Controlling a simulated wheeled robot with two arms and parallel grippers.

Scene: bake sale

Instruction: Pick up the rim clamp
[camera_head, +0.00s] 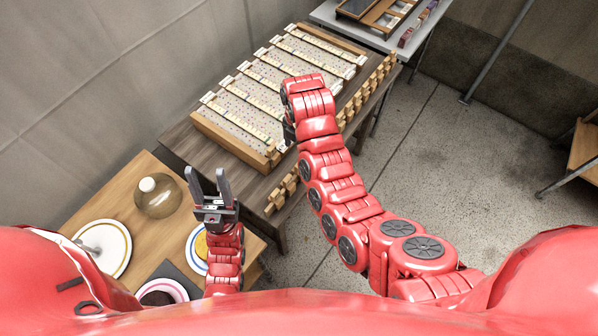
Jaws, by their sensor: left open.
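Several small wooden clamp-like pieces line the right edge of the dark wooden table, some beyond my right arm (378,78) and some nearer (283,191). I cannot tell which one is the rim clamp. My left gripper (207,172) is open and empty, fingers pointing up the picture, left of the nearer clamp-like pieces and apart from them. My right arm reaches over the table's right edge; its wrist covers part of that row. Only a dark bit of my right gripper (288,132) shows beside the tray, and its jaws are hidden.
A wooden-framed tray (228,137) with rows of pale strips fills most of the dark table (190,146). A lighter table (133,182) at lower left holds a glass dome (158,203), plates and a bowl. A grey table (335,18) stands behind. Open floor lies right.

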